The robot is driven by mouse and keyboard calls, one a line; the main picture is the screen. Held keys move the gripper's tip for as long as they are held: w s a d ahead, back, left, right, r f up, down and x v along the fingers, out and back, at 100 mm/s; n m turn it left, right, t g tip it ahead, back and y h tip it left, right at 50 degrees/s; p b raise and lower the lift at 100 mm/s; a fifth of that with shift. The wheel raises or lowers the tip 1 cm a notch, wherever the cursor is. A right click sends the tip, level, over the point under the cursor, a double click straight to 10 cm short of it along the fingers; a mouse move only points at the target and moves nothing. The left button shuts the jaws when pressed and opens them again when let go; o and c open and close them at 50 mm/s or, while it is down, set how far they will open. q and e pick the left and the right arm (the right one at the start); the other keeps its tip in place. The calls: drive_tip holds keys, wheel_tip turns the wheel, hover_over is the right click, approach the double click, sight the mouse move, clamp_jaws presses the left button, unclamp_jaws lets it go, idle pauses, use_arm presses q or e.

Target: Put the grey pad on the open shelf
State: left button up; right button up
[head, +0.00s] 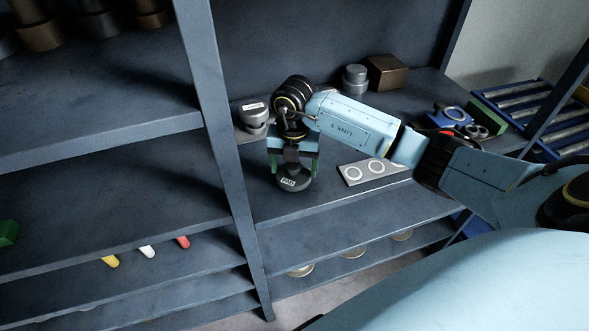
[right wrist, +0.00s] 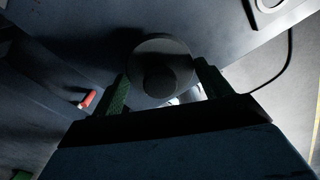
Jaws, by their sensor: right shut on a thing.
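The grey pad (head: 293,179) is a dark round disc with a knob on top and a white "PAD" label on its side. My right gripper (head: 292,163) points down and is shut on the pad's knob, with a green finger on either side. The pad is upright over the front part of the open shelf (head: 340,203); I cannot tell whether it touches the board. In the right wrist view the pad (right wrist: 160,52) shows as a round disc between the fingers (right wrist: 165,85). My left gripper is not in view.
A lighter grey labelled round part (head: 254,116) stands behind left. A plate with two rings (head: 372,171) lies to the right. A grey cylinder (head: 355,78) and a brown box (head: 388,72) stand at the back. A shelf post (head: 222,150) rises on the left.

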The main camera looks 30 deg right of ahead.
sight(293, 165)
drive_tip(key=shift+f, duration=1.1)
drive_tip(key=shift+f, duration=0.2)
drive_tip(key=o, duration=1.1)
drive_tip(key=shift+r, duration=0.1)
wheel_tip(293, 165, up, 12)
drive_tip(key=shift+r, duration=0.15)
